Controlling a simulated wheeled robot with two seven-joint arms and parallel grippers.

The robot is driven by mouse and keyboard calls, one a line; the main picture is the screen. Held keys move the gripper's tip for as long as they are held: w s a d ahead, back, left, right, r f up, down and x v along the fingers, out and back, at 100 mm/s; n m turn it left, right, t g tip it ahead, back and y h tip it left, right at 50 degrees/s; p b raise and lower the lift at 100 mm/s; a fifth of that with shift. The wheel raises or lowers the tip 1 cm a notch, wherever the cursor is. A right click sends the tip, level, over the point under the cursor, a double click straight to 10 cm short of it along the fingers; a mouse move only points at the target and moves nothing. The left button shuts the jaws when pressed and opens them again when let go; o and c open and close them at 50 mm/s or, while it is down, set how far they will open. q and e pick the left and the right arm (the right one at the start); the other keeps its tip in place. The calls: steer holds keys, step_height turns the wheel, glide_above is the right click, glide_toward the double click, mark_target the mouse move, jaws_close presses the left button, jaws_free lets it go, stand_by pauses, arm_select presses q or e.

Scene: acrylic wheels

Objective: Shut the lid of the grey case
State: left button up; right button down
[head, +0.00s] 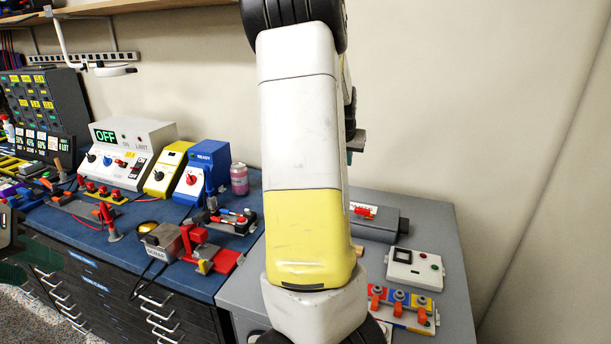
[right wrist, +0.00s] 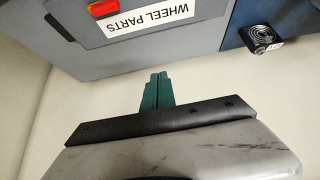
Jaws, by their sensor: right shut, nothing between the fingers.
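The grey case (head: 383,228) stands on the grey bench at right, partly hidden behind my right arm in the head view. It has a red latch (right wrist: 105,7) beside a white "WHEEL PARTS" label (right wrist: 150,20). I cannot tell how far its lid is open. My right gripper (right wrist: 158,90) is shut and empty, its green fingers together; in the head view it shows in part beside the arm (head: 351,156), above the case and apart from it. My left gripper (head: 12,272) is partly in view at the left edge; its jaw opening is unclear.
A white switch box (head: 414,268) and a row of coloured knobs (head: 398,302) stand in front of the case. A pink can (head: 239,179), a blue device (head: 203,170) and a red vise (head: 210,255) are on the blue bench. The wall is close behind.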

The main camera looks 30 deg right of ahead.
steer(key=s+a+f, duration=0.3)
steer(key=s+a, duration=0.2)
steer(key=a, duration=0.1)
stand_by(0.7)
steer(key=s+a+r+n+t+y, duration=0.1)
steer(key=a+n+y, duration=0.15)
steer(key=a, duration=0.75)
steer(key=s+a+r+n+y, duration=0.15)
steer(key=a+y, duration=0.25)
steer(key=a, duration=0.6)
steer(key=s+a+r+n+y, duration=0.1)
steer(key=s+a+r+n, duration=0.5)
steer(key=s+a+r, duration=0.3)
steer(key=s+a, duration=0.3)
steer(key=a, duration=0.2)
steer(key=shift+s+a+n+t, duration=0.3)
steer(key=shift+a+n+t, duration=0.05)
steer(key=shift+n+t, duration=0.05)
